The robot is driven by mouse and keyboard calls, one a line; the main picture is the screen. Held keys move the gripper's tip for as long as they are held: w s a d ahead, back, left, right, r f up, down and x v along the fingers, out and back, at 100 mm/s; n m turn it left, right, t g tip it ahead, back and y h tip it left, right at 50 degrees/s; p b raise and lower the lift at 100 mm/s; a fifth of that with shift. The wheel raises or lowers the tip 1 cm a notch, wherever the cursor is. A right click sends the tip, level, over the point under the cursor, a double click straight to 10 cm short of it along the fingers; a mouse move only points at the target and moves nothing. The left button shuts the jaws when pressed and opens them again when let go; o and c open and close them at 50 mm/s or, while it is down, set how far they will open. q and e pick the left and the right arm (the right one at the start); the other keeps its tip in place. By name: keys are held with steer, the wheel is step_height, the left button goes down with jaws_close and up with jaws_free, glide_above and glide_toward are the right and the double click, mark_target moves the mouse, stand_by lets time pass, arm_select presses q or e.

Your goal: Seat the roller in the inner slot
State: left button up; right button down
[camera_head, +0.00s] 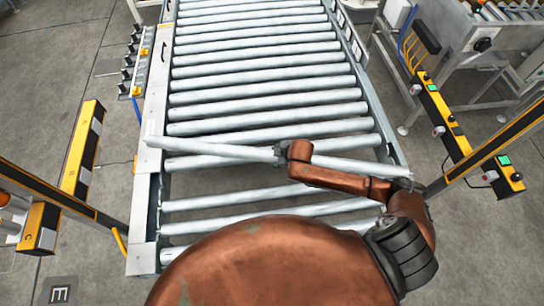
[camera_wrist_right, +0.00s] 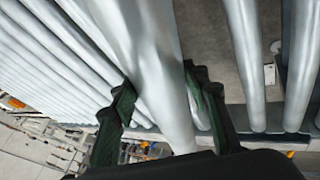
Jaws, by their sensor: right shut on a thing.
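A long grey roller (camera_head: 215,149) lies slantwise across the conveyor frame in the head view. Its left end is over the left rail (camera_head: 148,185), and its right end reaches towards the right rail (camera_head: 392,150). My right gripper (camera_head: 283,153) is shut on it near its middle. In the right wrist view the roller (camera_wrist_right: 170,100) runs between the two dark fingers of the gripper (camera_wrist_right: 158,88). Whether the roller's ends touch the rails or sit in slots cannot be told. My left gripper is not in view.
Several parallel rollers (camera_head: 265,96) fill the conveyor beyond the held one. An open gap with floor showing (camera_head: 215,182) lies on the near side, then more rollers (camera_head: 235,198).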

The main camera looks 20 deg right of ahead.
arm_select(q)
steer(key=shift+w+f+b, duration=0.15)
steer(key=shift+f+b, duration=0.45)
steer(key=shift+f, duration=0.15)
arm_select(e)
steer(key=d+f+n, duration=0.1)
steer(key=w+d+f+n+y, duration=0.1)
steer(key=d+f+n, duration=0.1)
steer(key=f, duration=0.1)
steer(key=shift+w+d+f+n, duration=0.1)
steer(key=shift+w+d+n, duration=0.2)
steer(key=shift+w+d, duration=0.05)
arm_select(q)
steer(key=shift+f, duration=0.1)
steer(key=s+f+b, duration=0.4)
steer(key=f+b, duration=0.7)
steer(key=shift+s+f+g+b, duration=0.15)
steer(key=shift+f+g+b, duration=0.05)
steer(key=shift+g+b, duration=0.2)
arm_select(e)
step_height(320, 180, down, 15)
steer(key=shift+r, duration=0.2)
